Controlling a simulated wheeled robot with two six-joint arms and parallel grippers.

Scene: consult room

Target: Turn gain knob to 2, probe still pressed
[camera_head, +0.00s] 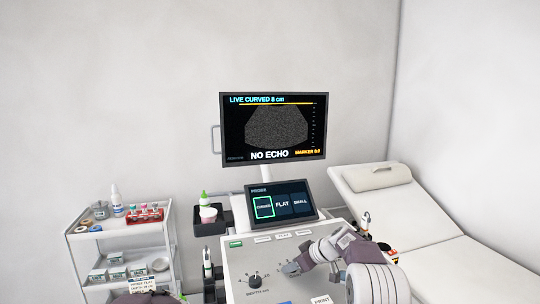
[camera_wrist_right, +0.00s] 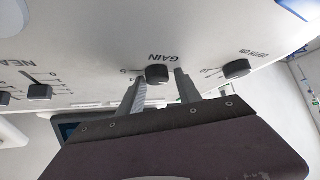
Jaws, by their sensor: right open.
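My right gripper (camera_head: 289,268) is low over the console panel (camera_head: 236,262), with its arm coming in from the right. In the right wrist view its two fingers are apart, one on each side of the dark gain knob (camera_wrist_right: 157,73); contact cannot be told. The word GAIN is printed beside that knob. In the head view the gain knob is hidden by the gripper. The monitor (camera_head: 274,130) reads LIVE CURVED 8 cm and NO ECHO. A probe (camera_head: 207,264) stands upright left of the console, and another (camera_head: 366,220) at its right.
The depth knob (camera_head: 254,277) is left of the right gripper. In the wrist view, other knobs (camera_wrist_right: 237,68) and slider caps (camera_wrist_right: 40,91) flank the gain knob. The touch screen (camera_head: 281,203) has CURVED outlined green. A trolley (camera_head: 127,235) stands left, a couch (camera_head: 455,262) right.

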